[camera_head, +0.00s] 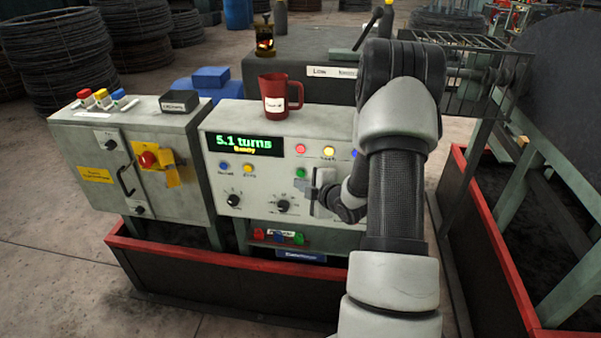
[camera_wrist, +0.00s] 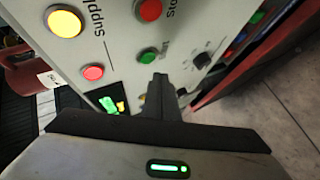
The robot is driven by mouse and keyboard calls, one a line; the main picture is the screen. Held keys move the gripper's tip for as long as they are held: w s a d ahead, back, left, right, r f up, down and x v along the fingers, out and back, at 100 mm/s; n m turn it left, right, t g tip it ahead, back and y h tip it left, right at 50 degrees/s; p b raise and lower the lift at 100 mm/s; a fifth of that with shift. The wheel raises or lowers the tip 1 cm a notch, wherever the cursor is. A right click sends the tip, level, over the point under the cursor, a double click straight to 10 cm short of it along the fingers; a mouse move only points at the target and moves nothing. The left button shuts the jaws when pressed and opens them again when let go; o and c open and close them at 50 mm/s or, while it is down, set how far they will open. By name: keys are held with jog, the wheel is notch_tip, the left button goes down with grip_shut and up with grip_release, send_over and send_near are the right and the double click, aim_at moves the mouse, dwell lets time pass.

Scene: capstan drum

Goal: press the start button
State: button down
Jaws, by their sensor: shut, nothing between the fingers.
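The green button (camera_head: 300,172) sits on the grey control panel (camera_head: 222,185), below a red button (camera_head: 300,148). It also shows in the wrist view (camera_wrist: 149,56), with a small, partly covered label beside it. My gripper (camera_head: 317,192) is shut and empty, close to the panel just right of and below the green button. In the wrist view the fingertips (camera_wrist: 158,80) point at the panel and end just short of the green button in the picture. I cannot tell how far they are from the panel face. The display (camera_head: 243,142) reads "5.1 turns" and "Ready".
A dark red mug (camera_head: 280,97) stands on top of the panel. Knobs (camera_head: 283,206) sit below my gripper's level. A red-edged barrier (camera_head: 180,252) runs in front.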

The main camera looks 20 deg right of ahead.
aim_at(301, 173)
jog(key=shift+w+d, duration=0.4)
jog(key=shift+w, duration=0.2)
dwell(1.6)
jog(key=shift+w+d+b, duration=0.2)
jog(key=shift+w+b, duration=0.1)
jog(key=shift+b, duration=0.15)
